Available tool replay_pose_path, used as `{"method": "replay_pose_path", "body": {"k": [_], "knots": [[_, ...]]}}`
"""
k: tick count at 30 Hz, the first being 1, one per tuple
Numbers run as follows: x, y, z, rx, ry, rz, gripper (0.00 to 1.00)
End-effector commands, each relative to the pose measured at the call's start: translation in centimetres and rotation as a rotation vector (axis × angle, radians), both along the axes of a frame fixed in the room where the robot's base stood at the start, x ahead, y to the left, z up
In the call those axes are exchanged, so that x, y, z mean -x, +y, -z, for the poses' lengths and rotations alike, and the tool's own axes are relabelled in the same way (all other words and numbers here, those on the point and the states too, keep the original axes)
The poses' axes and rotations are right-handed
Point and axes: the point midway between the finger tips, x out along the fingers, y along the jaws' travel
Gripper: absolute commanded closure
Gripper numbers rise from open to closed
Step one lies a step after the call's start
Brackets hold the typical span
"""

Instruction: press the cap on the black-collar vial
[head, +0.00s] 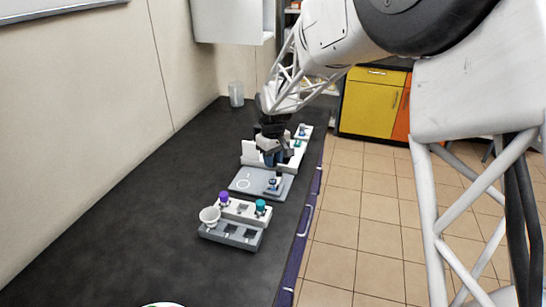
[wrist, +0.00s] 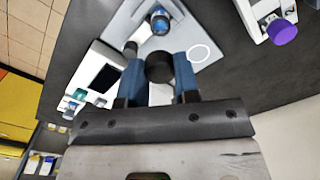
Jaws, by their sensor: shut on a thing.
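My gripper (head: 275,157) hangs over the grey plate, at its back edge in the head view. In the wrist view its two blue fingers (wrist: 159,74) are shut on a small round black piece (wrist: 159,67), which looks like the cap. A vial (head: 272,184) stands upright on the right part of the plate. In the wrist view the vial (wrist: 160,21) shows a dark ring around a blue, shiny top, and nothing covers it. The held piece is apart from the vial in that view. The underside of the held piece is hidden.
The grey plate (head: 245,191) bears a white ring mark. A white block (head: 249,153) stands behind it. In front are a white rack with a purple cap (head: 224,197) and a teal cap (head: 261,205), a grey slotted tray (head: 217,234) and a white cup (head: 209,216). The left bench is clear.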

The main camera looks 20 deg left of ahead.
Motion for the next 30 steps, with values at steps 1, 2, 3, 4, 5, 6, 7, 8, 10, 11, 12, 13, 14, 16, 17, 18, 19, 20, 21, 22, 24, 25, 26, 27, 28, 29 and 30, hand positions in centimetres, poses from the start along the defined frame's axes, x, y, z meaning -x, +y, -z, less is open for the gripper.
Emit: {"method": "replay_pose_path", "body": {"k": [1, 2, 3, 4, 5, 6, 7, 8, 10, 11, 12, 13, 14, 16, 17, 18, 19, 20, 21, 22, 24, 25, 26, 27, 28, 29, 30], "knots": [[0.0, 0.0, 0.3, 0.001, 0.001, 0.0, 0.93], [0.0, 0.0, 0.5, 0.0, 0.001, 0.0, 0.93], [0.0, 0.0, 0.8, 0.001, 0.002, 0.0, 0.93], [0.0, 0.0, 1.0, 0.001, 0.002, 0.0, 0.93], [0.0, 0.0, 1.2, 0.001, 0.002, 0.0, 0.93], [0.0, 0.0, 1.5, 0.001, 0.002, 0.0, 0.93], [0.0, 0.0, 1.7, 0.001, 0.002, 0.0, 0.93], [0.0, 0.0, 1.9, 0.001, 0.002, 0.0, 0.93], [0.0, 0.0, 2.4, 0.0, 0.001, 0.0, 0.93], [0.0, 0.0, 2.6, 0.0, 0.001, 0.0, 0.93], [0.0, 0.0, 2.8, 0.001, 0.002, 0.0, 0.93], [0.1, 0.0, 3.1, 0.001, 0.002, 0.0, 0.93], [0.1, 0.0, 3.3, 0.001, 0.002, 0.0, 0.93], [0.1, 0.0, 3.7, 0.001, 0.002, 0.0, 0.93], [0.1, 0.0, 3.9, 0.001, 0.002, 0.0, 0.93], [0.0, 0.0, 4.2, 0.001, 0.002, 0.0, 0.93], [0.0, 0.0, 4.3, 0.0, 0.001, 0.0, 0.93], [0.0, 0.0, 4.5, 0.001, 0.001, 0.0, 0.93], [0.0, 0.0, 4.7, 0.001, 0.001, 0.0, 0.93], [0.0, 0.0, 4.8, 0.001, 0.001, 0.0, 0.93], [0.0, 0.0, 5.0, 0.001, 0.001, 0.0, 0.93], [0.0, 0.0, 5.1, 0.001, 0.001, 0.0, 0.93], [0.0, 0.0, 5.2, 0.001, 0.001, 0.0, 0.93], [0.0, 0.0, 5.2, 0.001, 0.001, 0.0, 0.93], [0.0, 0.0, 5.3, 0.001, 0.001, 0.0, 0.93], [0.0, 0.0, 5.3, 0.001, 0.001, 0.0, 0.93], [0.0, 0.0, 5.4, 0.001, 0.001, 0.0, 0.93]]}}
